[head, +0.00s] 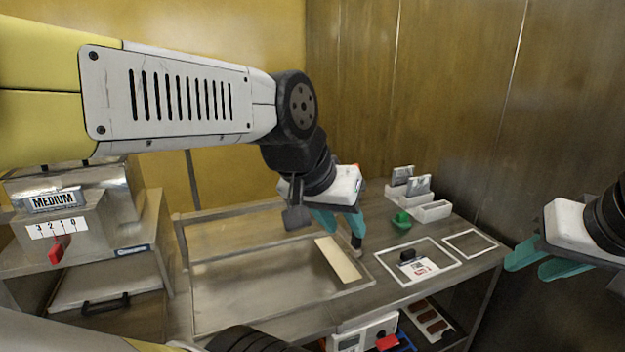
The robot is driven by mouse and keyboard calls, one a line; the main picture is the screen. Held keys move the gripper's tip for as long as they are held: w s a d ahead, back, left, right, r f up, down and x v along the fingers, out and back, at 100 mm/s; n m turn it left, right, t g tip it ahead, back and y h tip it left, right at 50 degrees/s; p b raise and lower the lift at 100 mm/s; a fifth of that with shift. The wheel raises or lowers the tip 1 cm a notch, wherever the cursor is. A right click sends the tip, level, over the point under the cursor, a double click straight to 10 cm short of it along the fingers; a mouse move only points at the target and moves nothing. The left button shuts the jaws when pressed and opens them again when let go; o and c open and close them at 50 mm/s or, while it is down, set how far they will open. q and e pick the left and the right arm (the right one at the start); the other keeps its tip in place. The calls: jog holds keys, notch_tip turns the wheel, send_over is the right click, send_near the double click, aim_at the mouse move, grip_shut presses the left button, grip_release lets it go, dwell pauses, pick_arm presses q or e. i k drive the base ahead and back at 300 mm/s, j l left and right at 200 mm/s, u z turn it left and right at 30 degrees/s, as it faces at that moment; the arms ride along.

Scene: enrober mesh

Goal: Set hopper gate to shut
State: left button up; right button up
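A metal hopper unit (85,205) stands at the left with a plate reading MEDIUM. Below it is a white scale (56,228) marked 3, 2, 1, 0. A red lever (60,249) hangs under the scale, tilted; I cannot tell exactly which mark it points to. My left gripper (340,222) is over the table, far right of the lever, with its teal fingers apart. A small dark and beige thing (356,246) shows at its right fingertip; I cannot tell whether they touch. My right gripper (540,265) is open and empty at the right edge.
A framed tray (235,285) holding a pale strip (338,260) lies mid-table. White bins (430,211), a green item (401,220) and a card (418,268) lie to the right. Below are a white device (362,336) and a brown-filled tray (428,318). My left arm crosses above the hopper.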

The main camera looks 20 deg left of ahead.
aim_at(56, 255)
jog(key=u, duration=2.5)
